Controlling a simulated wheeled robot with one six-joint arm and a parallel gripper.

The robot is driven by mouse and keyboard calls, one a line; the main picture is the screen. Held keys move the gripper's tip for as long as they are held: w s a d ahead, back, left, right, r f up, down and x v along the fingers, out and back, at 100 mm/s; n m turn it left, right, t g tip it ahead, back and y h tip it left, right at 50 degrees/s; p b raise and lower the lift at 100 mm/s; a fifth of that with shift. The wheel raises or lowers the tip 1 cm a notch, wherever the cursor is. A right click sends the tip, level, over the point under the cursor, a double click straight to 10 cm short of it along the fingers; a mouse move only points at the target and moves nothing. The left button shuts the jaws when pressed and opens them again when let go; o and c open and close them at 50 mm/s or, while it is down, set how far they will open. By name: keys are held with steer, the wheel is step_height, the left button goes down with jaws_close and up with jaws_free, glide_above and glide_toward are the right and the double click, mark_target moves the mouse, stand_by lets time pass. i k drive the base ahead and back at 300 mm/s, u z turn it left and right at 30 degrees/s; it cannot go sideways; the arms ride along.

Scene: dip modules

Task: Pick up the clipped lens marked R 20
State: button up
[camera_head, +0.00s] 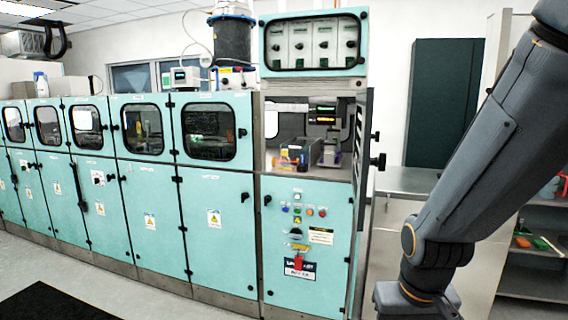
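I cannot make out a clipped lens or an R 20 mark in the head view. The open bay (286,118) of the turquoise machine holds a dark grey box-like unit (298,151) with small coloured parts beside it, too small to identify. A lighter upright device (330,150) stands to its right, below two small lit displays (325,115). My arm fills the right side of the view, in front of the metal counter and well apart from the bay. My gripper is not in view.
A row of closed turquoise cabinets (220,225) runs left from the bay. The bay's door (358,190) stands open at its right edge. A metal counter (408,181) and shelves (540,283) with small items are at right. Grey floor (120,290) is clear beside a black mat (60,305).

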mark_target(285, 161)
steer(key=u, duration=0.65)
steer(key=i, duration=1.1)
steer(key=u, duration=0.85)
steer(key=i, duration=1.4)
steer(key=z, duration=0.75)
steer(key=i, duration=1.4)
steer(key=z, duration=0.8)
